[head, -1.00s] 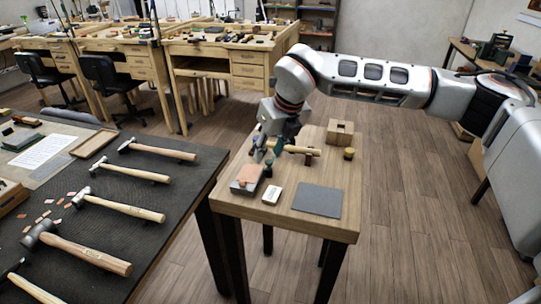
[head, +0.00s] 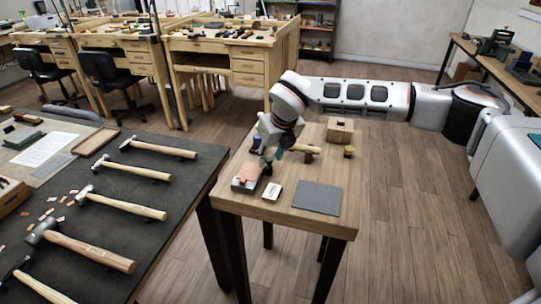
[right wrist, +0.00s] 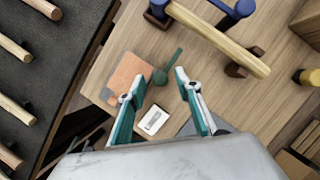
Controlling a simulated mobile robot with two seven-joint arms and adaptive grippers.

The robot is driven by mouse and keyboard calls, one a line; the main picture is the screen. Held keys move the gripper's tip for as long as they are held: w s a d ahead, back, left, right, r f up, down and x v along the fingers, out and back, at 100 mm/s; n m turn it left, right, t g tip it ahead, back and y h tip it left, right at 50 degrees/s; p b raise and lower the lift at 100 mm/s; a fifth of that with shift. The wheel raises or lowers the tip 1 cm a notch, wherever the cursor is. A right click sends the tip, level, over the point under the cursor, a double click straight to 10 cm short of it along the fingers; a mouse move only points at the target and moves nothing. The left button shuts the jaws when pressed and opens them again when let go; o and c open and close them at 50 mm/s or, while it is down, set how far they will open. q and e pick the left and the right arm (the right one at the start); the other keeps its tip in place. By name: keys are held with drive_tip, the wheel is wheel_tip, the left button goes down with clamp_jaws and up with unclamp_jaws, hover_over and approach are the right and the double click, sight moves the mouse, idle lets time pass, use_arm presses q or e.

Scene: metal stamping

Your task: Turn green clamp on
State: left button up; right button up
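The green clamp (right wrist: 162,75) has a dark green handle and a rounded body. In the right wrist view it stands at the edge of the copper sheet (right wrist: 127,76), between and just beyond my right gripper's fingertips (right wrist: 158,84). The fingers are spread with a clear gap, and I cannot tell whether either touches the clamp. In the head view my right gripper (head: 267,157) points down over the small table, and the clamp (head: 268,170) is partly hidden beneath it. The copper sheet (head: 246,173) lies on a block beside it. My left gripper is not in view.
A white card (head: 272,191) and a grey sheet (head: 316,197) lie on the small table (head: 258,210). Several hammers lie on the dark left bench (head: 150,200).

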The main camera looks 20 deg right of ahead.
clamp_jaws()
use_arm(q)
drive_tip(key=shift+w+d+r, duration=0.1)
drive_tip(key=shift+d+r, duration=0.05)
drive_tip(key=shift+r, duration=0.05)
